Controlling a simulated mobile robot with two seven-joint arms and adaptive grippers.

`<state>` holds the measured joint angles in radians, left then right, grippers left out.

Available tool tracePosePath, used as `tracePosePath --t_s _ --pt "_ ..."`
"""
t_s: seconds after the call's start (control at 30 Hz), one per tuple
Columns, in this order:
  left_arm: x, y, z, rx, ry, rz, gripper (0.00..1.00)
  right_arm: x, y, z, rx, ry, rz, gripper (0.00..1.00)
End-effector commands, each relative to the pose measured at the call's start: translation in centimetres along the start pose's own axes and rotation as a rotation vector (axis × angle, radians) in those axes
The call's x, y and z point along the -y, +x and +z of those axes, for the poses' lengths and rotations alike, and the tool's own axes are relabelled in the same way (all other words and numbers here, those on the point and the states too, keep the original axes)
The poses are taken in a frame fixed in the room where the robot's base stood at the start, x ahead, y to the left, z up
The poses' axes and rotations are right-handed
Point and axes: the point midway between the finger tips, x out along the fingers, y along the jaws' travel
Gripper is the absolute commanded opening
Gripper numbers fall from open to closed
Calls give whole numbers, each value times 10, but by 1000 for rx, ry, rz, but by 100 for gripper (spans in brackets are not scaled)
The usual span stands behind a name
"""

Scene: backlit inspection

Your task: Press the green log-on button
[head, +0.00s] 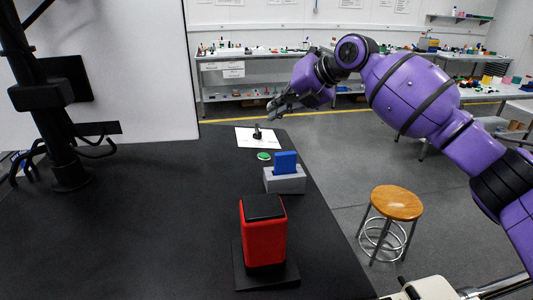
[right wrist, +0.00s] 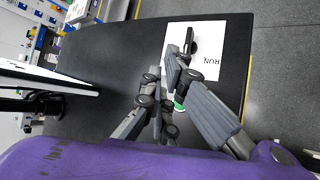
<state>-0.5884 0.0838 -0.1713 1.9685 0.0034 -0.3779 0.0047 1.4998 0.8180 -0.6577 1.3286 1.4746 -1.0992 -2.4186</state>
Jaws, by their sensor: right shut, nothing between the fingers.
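The green button (head: 264,156) is a small round disc with a pale rim, low on the black table near its right edge. In the right wrist view the green button (right wrist: 179,107) shows only in part behind my fingers. My right gripper (head: 273,112) is shut and empty, held in the air above the far end of the table, beyond and above the button. The right wrist view shows its grey fingers (right wrist: 163,67) too. My left gripper is in neither view.
A white sheet (head: 247,142), marked RUN in the wrist view, bears a black upright item (head: 257,132). Nearer stand a grey holder (head: 285,183) with a blue card (head: 286,162) and a red box (head: 263,236). A black stand (head: 60,150) and white panel (head: 110,70) are left.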

Motion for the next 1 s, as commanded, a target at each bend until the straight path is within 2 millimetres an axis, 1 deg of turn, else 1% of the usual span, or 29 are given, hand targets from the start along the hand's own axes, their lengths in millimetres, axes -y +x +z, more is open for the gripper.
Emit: tracePosePath --t_s 0.2,0.33,0.73,0.8,1.0 --pt "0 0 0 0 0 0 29 1 1 -1 0 0 0 0" --pt "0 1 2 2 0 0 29 6 7 -5 -1 1 -1 0" --pt "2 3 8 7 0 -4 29 34 45 -33 -2 2 -1 0" --pt "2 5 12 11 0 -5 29 39 52 -38 -3 3 0 0" --pt "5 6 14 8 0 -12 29 44 61 -44 -2 2 0 0"
